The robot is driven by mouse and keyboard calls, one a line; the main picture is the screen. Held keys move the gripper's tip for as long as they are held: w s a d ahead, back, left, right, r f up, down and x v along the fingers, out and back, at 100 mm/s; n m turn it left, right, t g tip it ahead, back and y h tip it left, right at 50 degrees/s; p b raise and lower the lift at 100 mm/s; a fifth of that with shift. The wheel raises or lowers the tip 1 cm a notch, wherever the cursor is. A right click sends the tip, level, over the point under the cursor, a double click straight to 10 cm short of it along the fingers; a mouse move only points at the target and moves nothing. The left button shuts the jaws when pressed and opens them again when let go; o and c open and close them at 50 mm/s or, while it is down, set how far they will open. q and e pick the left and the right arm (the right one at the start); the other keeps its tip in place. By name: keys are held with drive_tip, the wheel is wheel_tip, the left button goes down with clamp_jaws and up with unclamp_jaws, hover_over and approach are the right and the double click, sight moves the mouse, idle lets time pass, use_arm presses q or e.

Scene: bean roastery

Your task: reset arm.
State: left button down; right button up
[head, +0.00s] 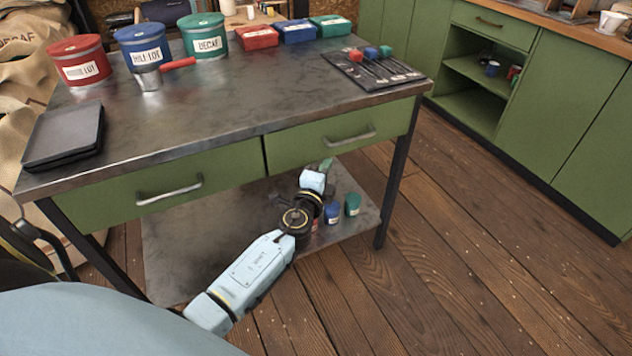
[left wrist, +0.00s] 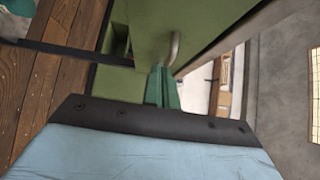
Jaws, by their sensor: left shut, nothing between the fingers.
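My left arm reaches up from the lower left in the head view. Its gripper (head: 328,164) has green fingers and is shut and empty, just in front of the right drawer (head: 310,148) of the metal-topped workbench (head: 240,95). In the head view the fingers show below that drawer's handle (head: 350,136). In the left wrist view the closed fingers (left wrist: 160,86) point at the green drawer front, close to a metal handle (left wrist: 174,48); I cannot tell whether they touch it. My right gripper is not in view.
Red (head: 78,60), blue (head: 143,45) and green (head: 203,34) tins, a scoop (head: 150,78), small boxes, a dark scale (head: 64,136) and a tool mat (head: 345,69) are on the bench. Small containers (head: 352,204) stand on its lower shelf. Floor (head: 480,250) to the right is clear.

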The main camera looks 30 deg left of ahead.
use_arm(q)
drive_tip(key=v, duration=0.6)
drive_tip(key=shift+s, duration=0.15)
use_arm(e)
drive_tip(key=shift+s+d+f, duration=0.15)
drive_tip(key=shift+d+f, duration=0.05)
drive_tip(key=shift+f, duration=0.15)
